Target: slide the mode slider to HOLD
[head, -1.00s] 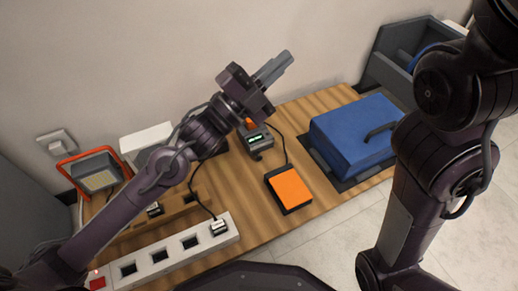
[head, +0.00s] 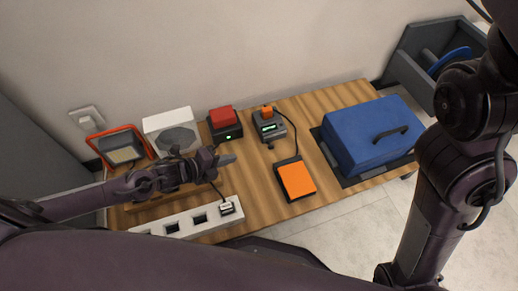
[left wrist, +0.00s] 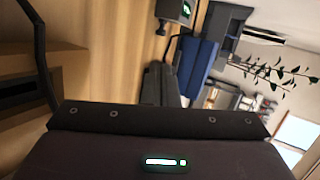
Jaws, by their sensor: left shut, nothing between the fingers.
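A small grey device (head: 267,130) with a green display and an orange part on top stands on the wooden bench. A device with a green display also shows at the top of the left wrist view (left wrist: 175,10). I cannot make out a slider or its markings. My left gripper (head: 228,159) is shut and empty, left of and nearer than the grey device, above the bench and apart from it. My right arm stands at the right, its gripper out of view.
A red-topped box (head: 224,123) with a green light is left of the grey device. An orange pedal (head: 296,180) lies in front, cabled. A blue case (head: 370,135) is to the right. A white power strip (head: 185,222) runs along the left front. A white box (head: 171,130) stands behind my left arm.

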